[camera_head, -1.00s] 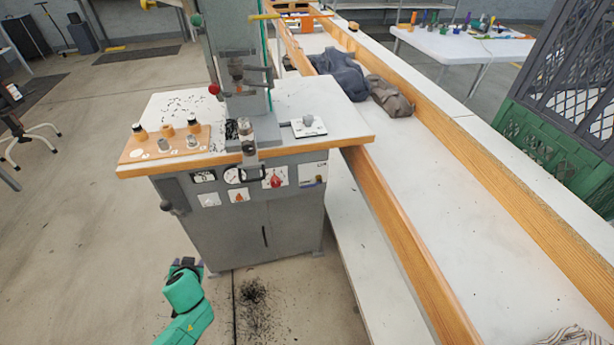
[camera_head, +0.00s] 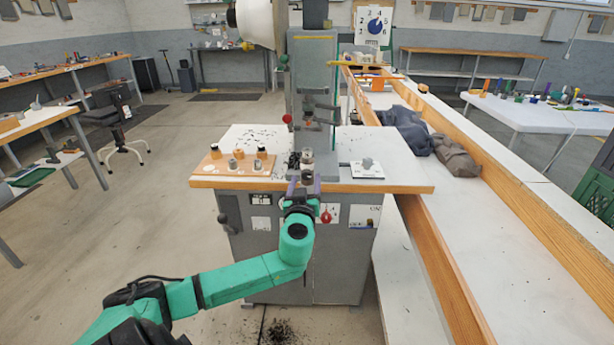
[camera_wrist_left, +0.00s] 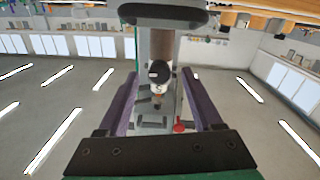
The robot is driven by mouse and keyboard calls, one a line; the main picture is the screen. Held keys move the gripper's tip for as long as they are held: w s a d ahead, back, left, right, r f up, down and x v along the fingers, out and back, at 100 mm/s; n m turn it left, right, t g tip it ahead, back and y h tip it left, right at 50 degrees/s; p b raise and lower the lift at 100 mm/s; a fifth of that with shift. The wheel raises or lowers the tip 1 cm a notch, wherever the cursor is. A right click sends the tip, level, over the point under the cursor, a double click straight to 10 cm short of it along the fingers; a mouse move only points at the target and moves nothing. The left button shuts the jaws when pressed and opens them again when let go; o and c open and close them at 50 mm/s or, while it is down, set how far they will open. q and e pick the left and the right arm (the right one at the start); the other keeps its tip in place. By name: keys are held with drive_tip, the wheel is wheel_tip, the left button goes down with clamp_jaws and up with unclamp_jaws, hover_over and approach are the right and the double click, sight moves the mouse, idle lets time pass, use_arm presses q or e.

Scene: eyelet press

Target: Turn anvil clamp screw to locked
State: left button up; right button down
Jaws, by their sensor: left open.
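The grey eyelet press (camera_head: 312,75) stands on the white worktop of a grey cabinet. At the front of its base is a small metal anvil assembly (camera_head: 307,158); the clamp screw cannot be clearly told apart there. My left gripper (camera_head: 301,187) is at the worktop's front edge, just below and in front of this assembly, pointing at the press. In the left wrist view its two purple fingers (camera_wrist_left: 160,98) are spread apart. A dark-ended round metal part (camera_wrist_left: 158,72) shows between them, and I see no contact. My right gripper is out of view.
A wooden tray (camera_head: 220,178) with several small dies sits left on the worktop (camera_head: 345,150). A white plate with a grey knob (camera_head: 367,165) lies right. Red-ended lever (camera_head: 286,118) juts from the press. A wood-railed bench (camera_head: 480,230) runs along the right.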

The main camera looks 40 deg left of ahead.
use_arm(q)
drive_tip(key=shift+x, duration=0.95)
drive_tip(key=shift+s, duration=0.1)
drive_tip(key=shift+c, duration=1)
clamp_jaws()
drive_tip(key=shift+f, duration=0.1)
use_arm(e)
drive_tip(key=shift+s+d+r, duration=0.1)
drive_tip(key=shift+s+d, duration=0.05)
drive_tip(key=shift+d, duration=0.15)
use_arm(q)
drive_tip(key=shift+d, duration=0.1)
